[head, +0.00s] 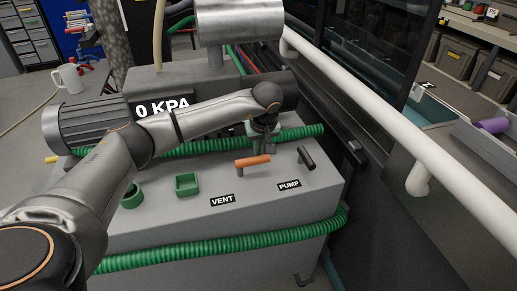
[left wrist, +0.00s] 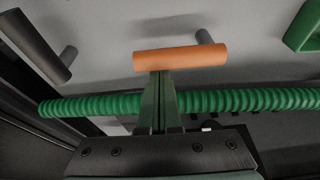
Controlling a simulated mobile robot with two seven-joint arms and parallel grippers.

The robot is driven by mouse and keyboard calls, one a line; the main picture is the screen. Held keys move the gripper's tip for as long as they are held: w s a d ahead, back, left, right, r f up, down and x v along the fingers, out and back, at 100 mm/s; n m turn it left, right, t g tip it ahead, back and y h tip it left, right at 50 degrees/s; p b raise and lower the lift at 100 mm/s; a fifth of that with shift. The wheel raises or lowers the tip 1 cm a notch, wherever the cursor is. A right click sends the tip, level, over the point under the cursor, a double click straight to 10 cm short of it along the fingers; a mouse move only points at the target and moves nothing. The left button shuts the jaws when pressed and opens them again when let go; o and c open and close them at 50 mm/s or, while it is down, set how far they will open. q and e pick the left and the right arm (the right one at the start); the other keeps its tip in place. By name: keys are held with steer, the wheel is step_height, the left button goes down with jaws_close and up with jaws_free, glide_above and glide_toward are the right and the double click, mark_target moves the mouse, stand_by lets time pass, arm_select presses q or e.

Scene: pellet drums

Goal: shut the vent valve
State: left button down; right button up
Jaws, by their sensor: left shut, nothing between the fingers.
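The vent valve has an orange bar handle (head: 253,161) on a short stem, above the VENT label (head: 222,200) on the grey cabinet top. In the left wrist view the orange handle (left wrist: 182,58) lies crosswise just beyond the fingertips. My left gripper (head: 262,140) is over the cabinet, just behind the handle. Its green fingers (left wrist: 158,80) are together and empty, with their tips at the handle's near edge. I cannot tell whether they touch it. My right gripper is out of view.
The black pump handle (head: 307,158) stands close to the right, by the PUMP label (head: 289,184). A green ribbed hose (head: 210,146) runs behind the handles. A green square cup (head: 187,184) sits to the left. A white pipe (head: 365,120) slopes along the right.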

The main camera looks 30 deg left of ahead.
arm_select(q)
steer(key=shift+s+d+m, duration=0.1)
steer(key=shift+d+m, duration=0.15)
steer(key=shift+m, duration=0.25)
